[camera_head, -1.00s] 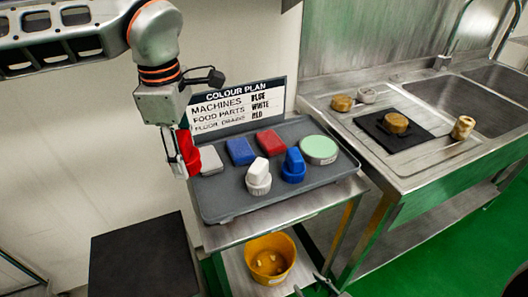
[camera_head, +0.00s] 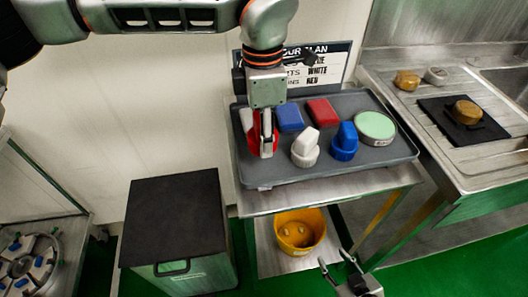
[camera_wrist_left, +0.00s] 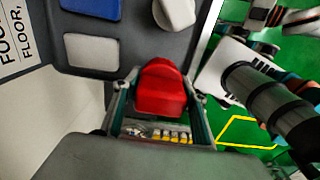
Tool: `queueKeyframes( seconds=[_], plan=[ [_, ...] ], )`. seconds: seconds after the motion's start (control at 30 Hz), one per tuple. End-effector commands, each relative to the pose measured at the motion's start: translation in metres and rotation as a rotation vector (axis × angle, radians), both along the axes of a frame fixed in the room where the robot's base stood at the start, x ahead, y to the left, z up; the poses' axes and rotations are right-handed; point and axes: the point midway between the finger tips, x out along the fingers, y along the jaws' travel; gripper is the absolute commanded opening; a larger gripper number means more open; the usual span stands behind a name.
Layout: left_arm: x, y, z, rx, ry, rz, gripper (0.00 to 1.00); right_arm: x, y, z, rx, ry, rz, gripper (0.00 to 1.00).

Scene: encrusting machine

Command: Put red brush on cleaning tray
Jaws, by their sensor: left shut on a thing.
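The red brush (camera_head: 253,138) is held by my left gripper (camera_head: 263,148), which is shut on it. In the head view they are over the left end of the grey cleaning tray (camera_head: 404,150). The red brush also shows between the fingers in the left wrist view (camera_wrist_left: 162,88), near the tray's edge. I cannot tell whether it touches the tray. On the tray are a white brush (camera_head: 305,148) and a blue brush (camera_head: 345,142), both upright. My right gripper (camera_head: 335,262) is low at the bottom, its fingers apart and empty.
A blue pad (camera_head: 289,117), a red pad (camera_head: 322,111) and a round green-topped tin (camera_head: 375,127) also sit on the tray. A colour plan sign (camera_head: 335,70) stands behind. A yellow bucket (camera_head: 300,232) is below. A black-topped bin (camera_head: 175,215) stands left, a sink counter (camera_head: 440,135) right.

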Motion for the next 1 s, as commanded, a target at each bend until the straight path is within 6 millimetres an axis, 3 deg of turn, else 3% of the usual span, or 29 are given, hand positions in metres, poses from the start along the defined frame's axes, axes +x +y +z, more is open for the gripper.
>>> queueKeyframes(
  seconds=[0.1, 0.33, 0.57, 0.97, 1.0],
  plan=[
    [0.000, 0.000, -0.016, -0.001, 0.000, 0.000, 0.17, 0.001, 0.000, 0.000, 0.000, -0.001, -0.001, 0.40],
    [0.000, 0.000, -0.029, -0.001, 0.000, 0.000, 0.17, 0.002, -0.001, 0.000, -0.002, -0.003, -0.002, 0.40],
    [0.000, 0.000, -0.061, 0.000, 0.001, 0.000, 0.17, 0.002, -0.001, -0.001, -0.002, -0.002, -0.002, 0.40],
    [0.000, 0.000, -0.067, -0.001, -0.001, -0.001, 0.17, 0.002, -0.002, -0.002, -0.003, -0.003, -0.002, 0.40],
    [0.000, 0.000, -0.068, -0.001, -0.001, -0.001, 0.47, 0.003, -0.001, -0.002, -0.003, -0.003, -0.002, 0.40]
  ],
)
